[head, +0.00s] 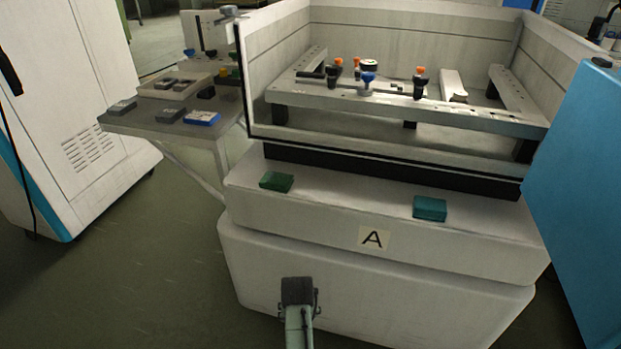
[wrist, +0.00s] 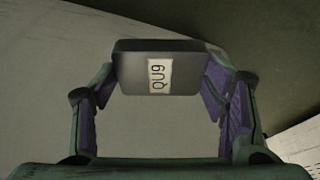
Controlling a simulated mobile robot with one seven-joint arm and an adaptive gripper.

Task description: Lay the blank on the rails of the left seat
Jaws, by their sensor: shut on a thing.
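My gripper (head: 299,306) is low in front of the machine marked A, shut on a dark grey block, the blank (head: 298,288). In the wrist view the blank (wrist: 190,70) sits between both fingers of my gripper (wrist: 162,85), with a pale label reading about "QU9". Inside the open tank a light metal frame (head: 480,118) with rows of holes stands on dark feet. I cannot tell which rails form the left seat. The blank is apart from the frame, outside the tank.
A green block (head: 277,182) and a teal block (head: 430,208) lie on the machine's front ledge. The tank's front wall (head: 380,155) rises behind it. A side table (head: 135,123) at left holds a tray and several blocks. A blue panel (head: 580,180) stands at right.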

